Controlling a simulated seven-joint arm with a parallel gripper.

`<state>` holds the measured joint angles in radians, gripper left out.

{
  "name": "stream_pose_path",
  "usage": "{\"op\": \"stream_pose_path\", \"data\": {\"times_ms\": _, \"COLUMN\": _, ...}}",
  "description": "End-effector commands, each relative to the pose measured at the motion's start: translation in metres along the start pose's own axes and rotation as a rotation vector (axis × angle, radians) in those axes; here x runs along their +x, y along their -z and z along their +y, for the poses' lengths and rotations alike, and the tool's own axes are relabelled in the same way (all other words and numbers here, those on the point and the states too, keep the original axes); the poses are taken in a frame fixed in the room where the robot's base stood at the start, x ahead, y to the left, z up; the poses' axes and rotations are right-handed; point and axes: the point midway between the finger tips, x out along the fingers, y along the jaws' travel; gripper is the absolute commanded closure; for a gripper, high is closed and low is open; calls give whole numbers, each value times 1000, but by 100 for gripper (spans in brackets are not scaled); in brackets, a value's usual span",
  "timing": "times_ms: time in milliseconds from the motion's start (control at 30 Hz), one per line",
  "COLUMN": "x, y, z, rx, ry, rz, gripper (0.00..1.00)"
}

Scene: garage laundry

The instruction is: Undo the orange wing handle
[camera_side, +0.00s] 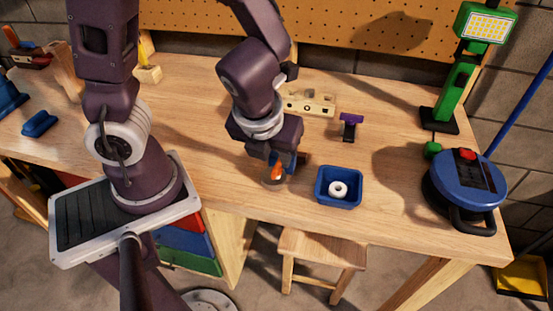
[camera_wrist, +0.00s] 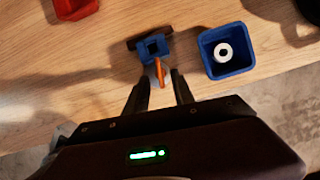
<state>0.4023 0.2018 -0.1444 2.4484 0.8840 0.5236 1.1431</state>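The orange wing handle (camera_side: 277,171) is low at the bench's front edge in the side view, partly hidden by my gripper. In the wrist view the orange handle (camera_wrist: 160,74) is a thin upright strip at the near side of a blue block (camera_wrist: 156,47) with a dark square opening. A dark bar lies behind the block. My gripper (camera_wrist: 161,80) points at the handle, with one finger on each side of it and visible gaps. It is open; I cannot tell whether either finger touches. In the side view my gripper (camera_side: 284,162) is just above the handle.
A blue tray (camera_side: 338,204) holding a white ring (camera_side: 338,188) stands close on the right. Behind are a wooden block with holes (camera_side: 308,103) and a purple-topped item (camera_side: 351,119). A blue reel (camera_side: 465,181) and green lamp (camera_side: 455,92) stand farther right.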

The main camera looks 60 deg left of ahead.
Motion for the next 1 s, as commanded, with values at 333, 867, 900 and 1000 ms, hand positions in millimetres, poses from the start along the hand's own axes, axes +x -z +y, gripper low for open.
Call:
{"op": "stream_pose_path", "data": {"times_ms": 333, "x": 35, "y": 0, "z": 1, "rx": -5, "ry": -1, "rz": 1, "gripper": 70}}
{"op": "stream_pose_path", "data": {"times_ms": 867, "x": 35, "y": 0, "z": 0, "rx": -11, "ry": -1, "rz": 0, "gripper": 100}}
{"op": "stream_pose_path", "data": {"times_ms": 900, "x": 35, "y": 0, "z": 0, "rx": -14, "ry": -3, "rz": 0, "gripper": 100}}
{"op": "stream_pose_path", "data": {"times_ms": 1000, "x": 35, "y": 0, "z": 0, "rx": -35, "ry": -10, "rz": 1, "gripper": 100}}
